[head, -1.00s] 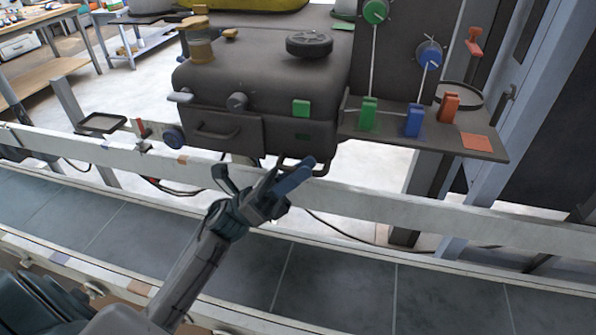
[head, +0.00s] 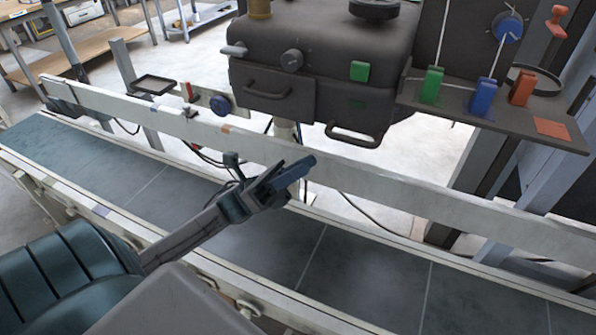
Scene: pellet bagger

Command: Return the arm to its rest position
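My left arm comes in from the lower left and reaches over the dark conveyor belt. My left gripper (head: 296,172) is in front of the belt's pale far rail, below the dark machine body. Its blue-tipped fingers point up and to the right, and I see nothing held between them. The fingers are seen nearly edge-on, so I cannot tell how far apart they are. My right gripper is not in view.
The conveyor belt (head: 270,250) runs across the front, with a pale far rail (head: 400,200). Behind it stands the dark machine (head: 330,60) with a handle bar (head: 352,135) low at its front. A shelf at the right holds green (head: 432,85), blue (head: 484,97) and orange (head: 522,88) blocks.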

